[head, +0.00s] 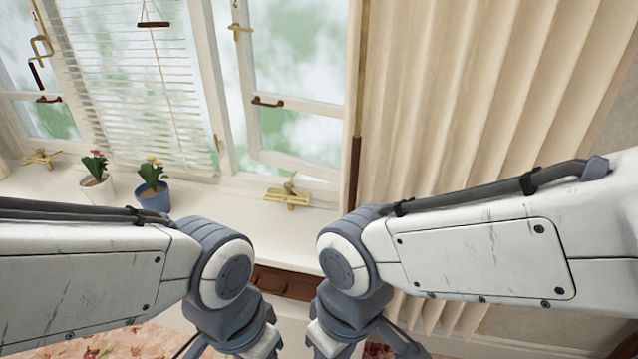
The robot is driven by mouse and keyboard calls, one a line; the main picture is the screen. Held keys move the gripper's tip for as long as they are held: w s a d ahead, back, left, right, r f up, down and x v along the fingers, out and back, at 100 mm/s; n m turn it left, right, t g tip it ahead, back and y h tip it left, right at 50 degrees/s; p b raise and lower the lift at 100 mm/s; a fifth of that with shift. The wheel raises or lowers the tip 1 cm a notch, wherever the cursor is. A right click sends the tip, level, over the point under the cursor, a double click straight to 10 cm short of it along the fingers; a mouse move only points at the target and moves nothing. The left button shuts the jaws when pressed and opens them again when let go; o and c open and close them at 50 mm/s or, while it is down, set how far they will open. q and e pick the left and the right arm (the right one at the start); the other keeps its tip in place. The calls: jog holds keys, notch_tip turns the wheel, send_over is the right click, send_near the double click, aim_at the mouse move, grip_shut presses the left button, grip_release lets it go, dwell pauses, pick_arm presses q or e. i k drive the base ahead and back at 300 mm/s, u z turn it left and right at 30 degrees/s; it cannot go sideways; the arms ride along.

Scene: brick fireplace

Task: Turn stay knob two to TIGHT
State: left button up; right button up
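Two brass window stay fittings are on the white sill. One stay fitting (289,196) is at the centre, below the right casement, with a small knob or lever standing up from its flat plate. The other stay fitting (41,158) is at the far left. I cannot tell which one carries stay knob two, and no TIGHT marking can be read. My two arms come in from the left and right, and their wrists bend down at the bottom centre, well in front of the sill. The fingertips of both grippers are below the picture's edge.
A white pot (97,188) and a blue pot (153,197) with flowers stand on the sill (222,205), left of the central stay. A cream curtain (470,100) hangs at right. Blinds (130,80) cover the middle window. The casement (298,80) has a brown handle (267,102).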

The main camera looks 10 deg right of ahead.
aim_at(289, 185)
jog(key=k, duration=0.55)
jog(key=z, duration=0.2)
jog(key=i, duration=0.7)
jog(key=u, duration=0.6)
jog(key=i, duration=0.65)
jog(key=u, duration=0.6)
